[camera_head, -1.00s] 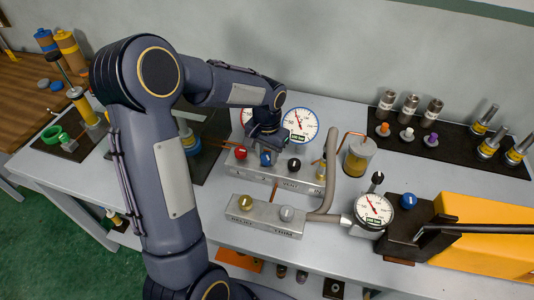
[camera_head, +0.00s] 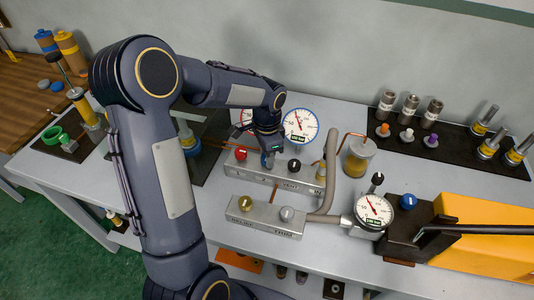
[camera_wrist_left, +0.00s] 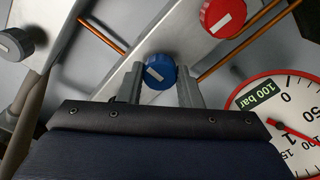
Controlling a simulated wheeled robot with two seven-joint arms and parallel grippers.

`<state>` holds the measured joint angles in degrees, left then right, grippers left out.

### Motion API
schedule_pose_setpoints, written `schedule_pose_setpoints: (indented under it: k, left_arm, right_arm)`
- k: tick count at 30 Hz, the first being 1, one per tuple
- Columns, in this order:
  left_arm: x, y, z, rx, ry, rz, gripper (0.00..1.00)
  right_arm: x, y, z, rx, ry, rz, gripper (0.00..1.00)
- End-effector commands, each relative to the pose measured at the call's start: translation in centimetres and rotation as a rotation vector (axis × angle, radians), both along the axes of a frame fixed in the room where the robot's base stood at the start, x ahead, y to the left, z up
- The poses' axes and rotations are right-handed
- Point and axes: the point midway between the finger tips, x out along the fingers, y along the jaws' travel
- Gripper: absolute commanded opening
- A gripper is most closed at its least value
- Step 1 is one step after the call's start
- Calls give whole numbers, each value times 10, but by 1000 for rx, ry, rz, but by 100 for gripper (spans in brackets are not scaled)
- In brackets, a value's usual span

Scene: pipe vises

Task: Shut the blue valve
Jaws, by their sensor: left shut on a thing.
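In the head view the blue knob (camera_head: 267,160) is mostly hidden under my left gripper (camera_head: 268,153). In the left wrist view my left gripper (camera_wrist_left: 160,84) has its two grey fingers on either side of the blue knob, shut on it. My right gripper is in neither view.
The manifold block (camera_head: 258,176) also carries the red knob (camera_head: 240,153) and the black knob (camera_head: 294,165). A front block has a brass knob (camera_head: 245,203) and a silver knob (camera_head: 286,213). Round gauges (camera_head: 300,125) stand behind, and a grey hose (camera_head: 331,170) runs at the right.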

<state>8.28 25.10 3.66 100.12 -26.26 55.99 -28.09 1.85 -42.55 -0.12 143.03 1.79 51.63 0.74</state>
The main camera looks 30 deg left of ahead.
Motion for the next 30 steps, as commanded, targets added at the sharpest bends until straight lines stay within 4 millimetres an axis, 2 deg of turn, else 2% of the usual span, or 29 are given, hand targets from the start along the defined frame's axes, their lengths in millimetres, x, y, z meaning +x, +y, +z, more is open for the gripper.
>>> schedule_pose_setpoints:
  k: [13,14,18,26,30]
  left_arm:
    - [1,0,1,1,-3,-12,9]
    - [1,0,1,1,-3,-12,34]
    - [1,0,1,0,-3,-11,53]
    - [0,0,0,0,-1,-10,54]
    - [1,0,10,1,-5,-9,54]
  right_arm:
    - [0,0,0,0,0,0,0]
    - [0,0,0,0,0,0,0]
    - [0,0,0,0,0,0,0]
    - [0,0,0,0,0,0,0]
    - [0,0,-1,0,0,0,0]
